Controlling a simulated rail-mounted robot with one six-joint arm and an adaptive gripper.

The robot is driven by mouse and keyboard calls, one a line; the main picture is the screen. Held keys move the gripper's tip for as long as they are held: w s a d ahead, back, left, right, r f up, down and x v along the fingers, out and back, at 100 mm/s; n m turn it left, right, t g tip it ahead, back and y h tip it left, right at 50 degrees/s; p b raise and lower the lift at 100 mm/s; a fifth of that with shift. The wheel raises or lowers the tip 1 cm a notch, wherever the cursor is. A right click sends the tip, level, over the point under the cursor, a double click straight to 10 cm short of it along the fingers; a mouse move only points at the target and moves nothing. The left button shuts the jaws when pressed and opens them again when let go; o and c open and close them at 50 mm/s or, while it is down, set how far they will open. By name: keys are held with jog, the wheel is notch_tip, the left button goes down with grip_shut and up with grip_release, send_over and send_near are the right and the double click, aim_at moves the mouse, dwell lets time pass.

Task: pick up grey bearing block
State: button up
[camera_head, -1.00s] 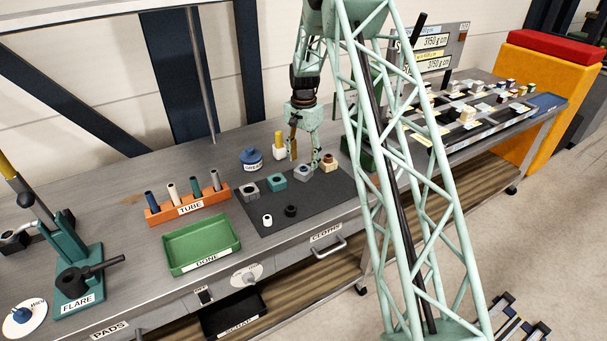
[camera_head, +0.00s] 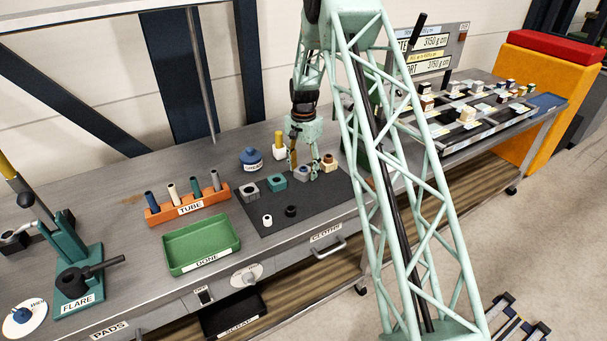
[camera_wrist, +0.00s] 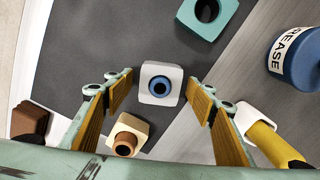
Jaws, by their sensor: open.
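A light grey bearing block with a blue ring in its bore (camera_wrist: 152,97) sits between my finger pads in the wrist view. In the head view the same block (camera_head: 303,174) stands on the dark mat (camera_head: 322,207), partly hidden by my fingers. My gripper (camera_wrist: 158,92) is open, with a gap on both sides of the block. In the head view my gripper (camera_head: 304,176) is low at this block; contact is not visible. Another grey block with a dark bore (camera_head: 249,192) stands at the mat's left end.
A teal block (camera_head: 276,182) and a tan block with a copper ring (camera_head: 329,164) flank it; the tan one (camera_wrist: 127,135) is near my left finger. A yellow-handled white item (camera_head: 279,148) and blue grease pot (camera_head: 251,158) stand behind. A green tray (camera_head: 202,245) lies front left.

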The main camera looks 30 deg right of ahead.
jog(key=shift+f, duration=0.25)
dwell(0.4)
jog(key=c, duration=1.1)
jog(key=shift+r, duration=0.15)
jog(key=shift+c, duration=0.2)
jog(key=shift+r, duration=1.65)
jog(key=s+a, duration=0.1)
jog(key=s, duration=0.4)
jog(key=s+a+r, duration=0.1)
jog(key=s+a, duration=0.1)
jog(key=s, duration=0.3)
jog(key=s+a, duration=0.2)
jog(key=s, duration=0.3)
jog(key=shift+a+r+b, duration=0.2)
jog(key=shift+b, duration=0.1)
